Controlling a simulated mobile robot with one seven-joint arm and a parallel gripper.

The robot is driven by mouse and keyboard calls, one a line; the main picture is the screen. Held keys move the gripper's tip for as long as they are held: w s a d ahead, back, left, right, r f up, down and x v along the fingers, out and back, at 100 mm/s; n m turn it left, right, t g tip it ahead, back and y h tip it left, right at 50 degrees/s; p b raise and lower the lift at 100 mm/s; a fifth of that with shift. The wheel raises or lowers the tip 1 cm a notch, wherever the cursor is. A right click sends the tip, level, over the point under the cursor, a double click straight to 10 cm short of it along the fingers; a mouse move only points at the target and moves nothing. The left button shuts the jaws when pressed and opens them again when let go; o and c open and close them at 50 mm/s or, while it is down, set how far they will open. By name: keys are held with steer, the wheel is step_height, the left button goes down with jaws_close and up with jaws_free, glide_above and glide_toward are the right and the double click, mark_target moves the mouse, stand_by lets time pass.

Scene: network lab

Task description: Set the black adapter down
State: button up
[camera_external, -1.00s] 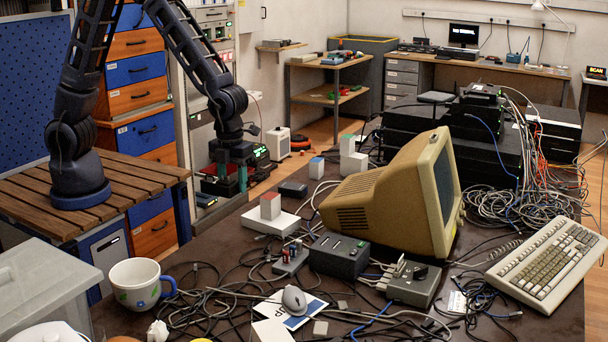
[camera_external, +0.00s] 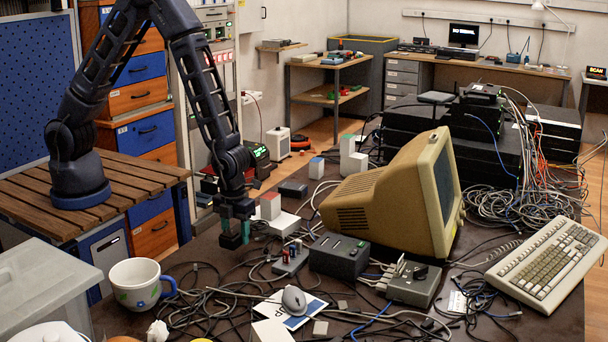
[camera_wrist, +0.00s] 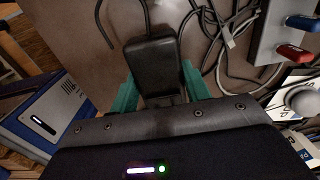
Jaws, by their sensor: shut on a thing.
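The black adapter (camera_wrist: 153,62) is a dark block with a cable running from its far end in the wrist view. My gripper (camera_wrist: 160,90) is shut on it, with a teal finger on each side. In the external view my gripper (camera_external: 236,238) points down low over the near-left part of the dark table (camera_external: 205,262), left of the white box.
A white flat box (camera_external: 284,224) with a red-topped block (camera_external: 270,206) stands just right of my gripper. A strip with coloured plugs (camera_external: 291,260), a grey box (camera_external: 339,256) and tangled cables lie nearby. A mug (camera_external: 136,284) stands front left. The table's left edge is close.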

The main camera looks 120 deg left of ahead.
steer(key=shift+f, duration=1.6)
steer(key=shift+f, duration=0.15)
steer(key=o, duration=1.1)
